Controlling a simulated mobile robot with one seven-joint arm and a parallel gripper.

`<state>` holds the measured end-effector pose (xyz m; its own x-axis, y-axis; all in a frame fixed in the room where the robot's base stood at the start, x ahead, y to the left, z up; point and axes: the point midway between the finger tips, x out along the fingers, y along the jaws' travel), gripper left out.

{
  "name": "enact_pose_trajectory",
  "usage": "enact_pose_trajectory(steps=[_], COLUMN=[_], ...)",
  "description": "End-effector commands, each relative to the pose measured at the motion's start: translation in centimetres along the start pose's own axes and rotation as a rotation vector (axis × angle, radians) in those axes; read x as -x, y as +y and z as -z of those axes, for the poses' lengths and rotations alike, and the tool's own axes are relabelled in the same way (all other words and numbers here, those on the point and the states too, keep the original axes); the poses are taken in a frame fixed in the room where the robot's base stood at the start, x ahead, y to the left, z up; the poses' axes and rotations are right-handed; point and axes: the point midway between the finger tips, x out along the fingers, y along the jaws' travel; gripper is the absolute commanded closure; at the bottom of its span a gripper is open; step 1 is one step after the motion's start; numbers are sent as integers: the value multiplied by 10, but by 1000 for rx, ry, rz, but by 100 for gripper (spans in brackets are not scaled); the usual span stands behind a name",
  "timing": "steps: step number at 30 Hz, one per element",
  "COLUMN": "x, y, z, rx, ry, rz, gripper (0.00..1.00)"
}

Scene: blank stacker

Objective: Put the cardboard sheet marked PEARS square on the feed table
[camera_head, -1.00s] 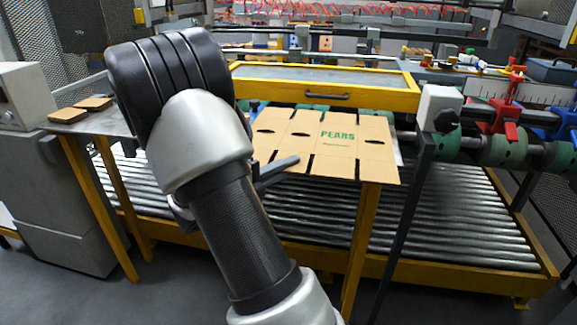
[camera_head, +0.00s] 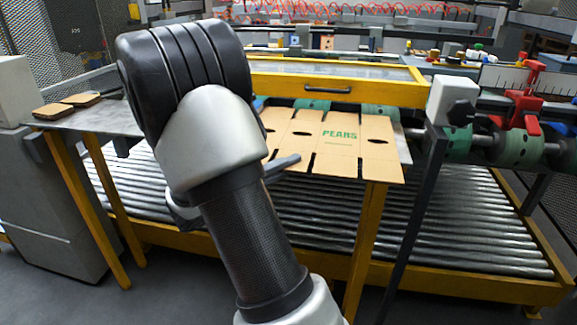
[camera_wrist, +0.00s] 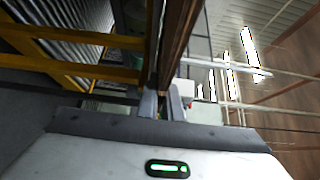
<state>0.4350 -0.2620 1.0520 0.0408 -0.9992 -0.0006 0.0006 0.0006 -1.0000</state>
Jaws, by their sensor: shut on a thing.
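The tan cardboard sheet (camera_head: 345,152) with green PEARS print lies flat, with dark slots across it. It is over the right part of the grey feed table (camera_head: 108,119); whether it rests fully on the top I cannot tell. A thin strip of table shows past its right edge. My gripper (camera_head: 284,165) is at the sheet's near left side, mostly hidden behind my arm. In the wrist view my gripper (camera_wrist: 162,103) is shut on the sheet's edge, and the brown sheet (camera_wrist: 180,40) runs away from the fingers nearly edge-on. The sheet's left part is hidden by my arm.
Two small brown pieces (camera_head: 65,105) lie on the table's left end. A yellow-framed panel (camera_head: 340,86) and green rollers (camera_head: 490,143) stand behind the sheet. A roller conveyor (camera_head: 460,230) runs below. A white block on a dark post (camera_head: 452,100) stands close right.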

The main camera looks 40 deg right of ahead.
Motion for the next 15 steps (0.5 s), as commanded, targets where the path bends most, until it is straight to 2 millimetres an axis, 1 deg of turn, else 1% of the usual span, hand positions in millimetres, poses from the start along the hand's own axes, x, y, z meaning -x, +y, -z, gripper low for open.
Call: enact_pose_trajectory(steps=[7,12,13,15], x=[0,0,0,0], y=[-1,6,6,5], z=[0,0,0,0], rx=[-1,0,-1,-1], ry=[0,0,0,0], rz=[1,1,1,1], gripper=[100,100,91,79])
